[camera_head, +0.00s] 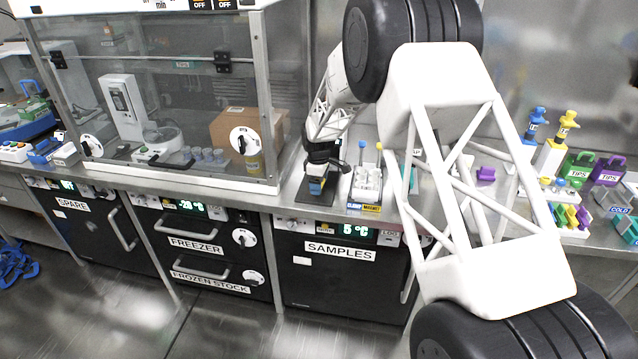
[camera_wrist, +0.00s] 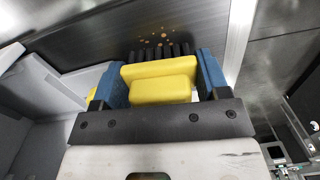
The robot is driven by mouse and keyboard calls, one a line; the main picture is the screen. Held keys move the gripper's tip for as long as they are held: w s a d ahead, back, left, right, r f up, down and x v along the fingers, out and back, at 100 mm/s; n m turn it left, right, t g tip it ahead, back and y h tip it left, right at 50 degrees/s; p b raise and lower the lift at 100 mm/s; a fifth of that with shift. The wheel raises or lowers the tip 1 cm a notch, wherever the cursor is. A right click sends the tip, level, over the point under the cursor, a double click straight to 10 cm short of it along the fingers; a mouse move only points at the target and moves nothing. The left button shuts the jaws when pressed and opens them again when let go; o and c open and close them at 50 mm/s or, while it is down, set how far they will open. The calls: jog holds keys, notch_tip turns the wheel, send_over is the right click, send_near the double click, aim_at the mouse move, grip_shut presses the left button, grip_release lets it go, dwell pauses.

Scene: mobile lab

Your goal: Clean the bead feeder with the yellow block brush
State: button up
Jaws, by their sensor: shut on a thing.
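My gripper (camera_head: 316,187) points down over the bench, just left of a small rack. In the wrist view its two blue fingers (camera_wrist: 160,72) are shut on the sides of the yellow block brush (camera_wrist: 162,90). The brush's dark bristles (camera_wrist: 160,50) point away from the wrist, toward a dark metal surface (camera_wrist: 90,45). Several small orange-brown specks (camera_wrist: 154,38) lie on that surface just beyond the bristles. I cannot tell whether the bristles touch it. I cannot tell for sure which thing is the bead feeder.
The rack (camera_head: 367,185) with blue- and yellow-topped tools stands close right of my gripper. A glass-fronted cabinet (camera_head: 180,85) stands to the left. In the wrist view a pale grey body (camera_wrist: 70,92) is close on the left. The bench's front edge is near.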

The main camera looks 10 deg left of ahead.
aim_at(311, 200)
jog(key=shift+w+a+r+t, duration=0.1)
jog(key=shift+w+r+t, duration=0.1)
jog(key=shift+w, duration=0.4)
jog(key=shift+w+r+t, duration=0.1)
jog(key=shift+w+r, duration=0.05)
jog(key=shift+w, duration=0.45)
jog(key=shift+s+a, duration=0.2)
jog(key=shift+s, duration=1.35)
jog(key=shift+o, duration=0.2)
jog(key=shift+s+f, duration=0.15)
jog(key=shift+s, duration=0.3)
jog(key=shift+s, duration=0.15)
jog(key=shift+s+f, duration=0.2)
jog(key=shift+s, duration=1.75)
jog(key=shift+a, duration=0.15)
jog(key=shift+a+f, duration=0.15)
jog(key=shift+a, duration=0.1)
